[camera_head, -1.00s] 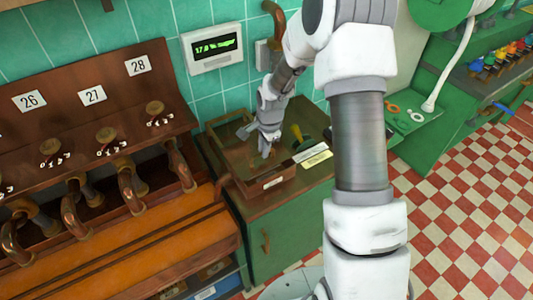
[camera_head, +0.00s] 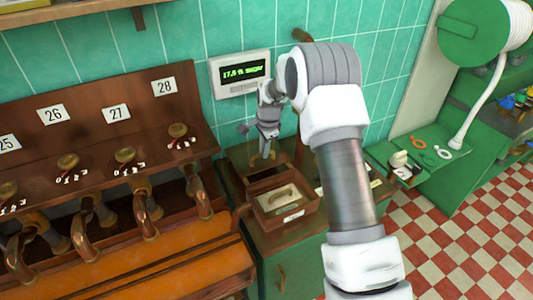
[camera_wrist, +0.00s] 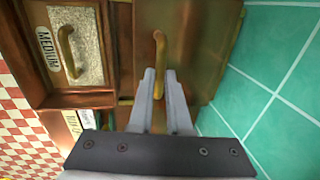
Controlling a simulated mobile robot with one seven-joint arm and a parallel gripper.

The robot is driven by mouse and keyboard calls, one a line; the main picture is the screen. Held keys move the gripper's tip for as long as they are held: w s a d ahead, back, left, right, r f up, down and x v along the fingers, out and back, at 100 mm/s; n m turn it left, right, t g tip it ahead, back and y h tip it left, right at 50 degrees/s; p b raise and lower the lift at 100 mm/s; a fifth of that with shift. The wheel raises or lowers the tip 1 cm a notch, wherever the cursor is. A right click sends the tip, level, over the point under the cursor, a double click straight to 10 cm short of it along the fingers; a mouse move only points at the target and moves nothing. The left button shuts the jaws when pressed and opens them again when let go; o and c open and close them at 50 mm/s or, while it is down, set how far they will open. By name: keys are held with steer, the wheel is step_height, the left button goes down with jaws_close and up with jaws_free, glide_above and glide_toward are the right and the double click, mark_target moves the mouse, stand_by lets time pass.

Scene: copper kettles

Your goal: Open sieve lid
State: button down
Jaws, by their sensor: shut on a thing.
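The sieve box (camera_head: 285,221) is a brown wooden box on the green cabinet beside the pipe bench. In the wrist view its lid (camera_wrist: 204,35) is a dark brown panel with a brass handle (camera_wrist: 160,52). My gripper (camera_wrist: 163,78) is shut on that handle; it also shows at the back of the box in the head view (camera_head: 265,157). The lid stands behind the uncovered front of the box; its exact tilt is hard to tell. A pale sieve tray (camera_wrist: 88,30) labelled MEDIUM, with its own brass handle, lies exposed in the box.
The teal tiled wall (camera_wrist: 280,60) is close behind the lid. A display (camera_head: 240,73) hangs above the box. Bent copper pipes (camera_head: 140,205) line the bench at left. A green side counter (camera_head: 420,165) with small items stands at right.

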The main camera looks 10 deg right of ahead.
steer(key=shift+w, duration=0.1)
steer(key=c, duration=0.9)
jaws_free()
steer(key=shift+o, duration=0.2)
steer(key=shift+r, duration=0.15)
steer(key=s+d+r+b, duration=0.1)
steer(key=s+r, duration=0.2)
steer(key=r, duration=1.4)
steer(key=shift+s, duration=0.15)
